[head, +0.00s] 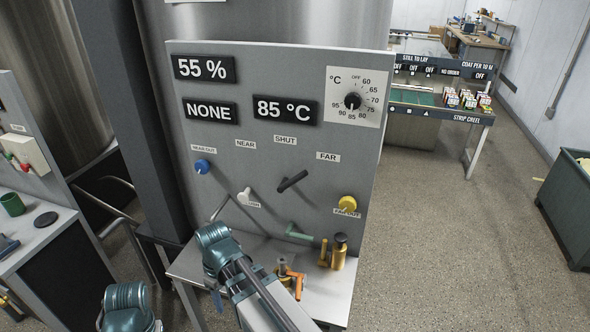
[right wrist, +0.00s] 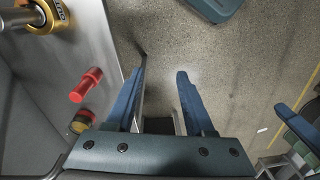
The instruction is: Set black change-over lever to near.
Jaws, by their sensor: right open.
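The black change-over lever (head: 293,181) is on the grey panel (head: 225,125) in the head view. It slants from lower left to upper right, its upper end between the SHUT label (head: 285,140) and the FAR label (head: 328,156). The NEAR label (head: 245,144) is up and left of it. My right gripper (right wrist: 162,72) is open and empty in the right wrist view, its two blue fingers apart over the floor, beside a metal surface. No gripper touches the lever in the head view. My left gripper is not seen.
Near the lever are a blue knob (head: 202,166), a white knob (head: 244,194), a yellow knob (head: 347,203) and a green handle (head: 298,233). Brass fittings (head: 340,252) stand on the shelf below. The right wrist view shows a red cylinder (right wrist: 86,86) close left. Open floor lies right.

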